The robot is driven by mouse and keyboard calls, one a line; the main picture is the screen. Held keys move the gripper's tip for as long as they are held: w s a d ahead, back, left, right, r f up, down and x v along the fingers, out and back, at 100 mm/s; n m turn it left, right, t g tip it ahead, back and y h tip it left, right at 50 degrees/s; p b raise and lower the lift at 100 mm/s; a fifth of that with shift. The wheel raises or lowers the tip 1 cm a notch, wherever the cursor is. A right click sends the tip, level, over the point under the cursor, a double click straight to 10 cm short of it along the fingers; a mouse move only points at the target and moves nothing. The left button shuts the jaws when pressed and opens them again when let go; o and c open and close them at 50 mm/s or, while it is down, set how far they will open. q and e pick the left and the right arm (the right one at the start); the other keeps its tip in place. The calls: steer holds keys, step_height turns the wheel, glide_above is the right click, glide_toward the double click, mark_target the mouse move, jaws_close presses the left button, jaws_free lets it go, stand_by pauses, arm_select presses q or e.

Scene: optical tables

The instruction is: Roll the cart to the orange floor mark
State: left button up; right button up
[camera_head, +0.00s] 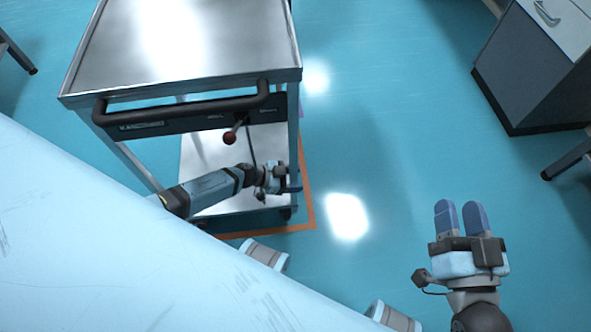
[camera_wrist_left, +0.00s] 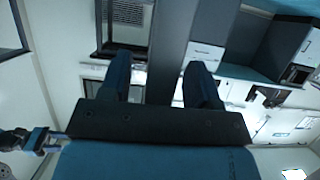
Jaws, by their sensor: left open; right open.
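The metal cart (camera_head: 215,40) stands upright at upper left in the head view. Its black handle bar (camera_head: 180,107) faces me, with a red-knobbed lever (camera_head: 229,138) below it. The orange floor mark (camera_head: 309,200) shows as lines along the right and near sides of the cart's base; its other sides are hidden. My left gripper (camera_head: 288,186) is open, below the handle, in front of the cart's lower shelf in the picture; contact cannot be told. Its spread fingers show in the left wrist view (camera_wrist_left: 163,80). My right gripper (camera_head: 461,216) is open and empty above the floor at right.
A grey cabinet (camera_head: 535,75) with a white drawer stands at upper right. A dark table leg (camera_head: 565,160) shows at the right edge, and another (camera_head: 18,52) at upper left. The teal floor (camera_head: 400,120) between the cart and the cabinet is clear.

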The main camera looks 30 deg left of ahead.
arm_select(q)
steer(key=p+v, duration=0.4)
steer(key=v, duration=0.9)
steer(key=shift+s+a, duration=0.15)
steer(key=shift+a, duration=0.1)
arm_select(e)
steer(key=s+d+f+g+h, duration=0.1)
steer(key=d+f+g+h, duration=0.2)
steer(key=f, duration=0.4)
steer(key=shift+s+d+f+g, duration=0.15)
steer(key=shift+s+f+g, duration=0.05)
steer(key=shift+f+g, duration=0.15)
arm_select(q)
steer(key=shift+d+r, duration=0.1)
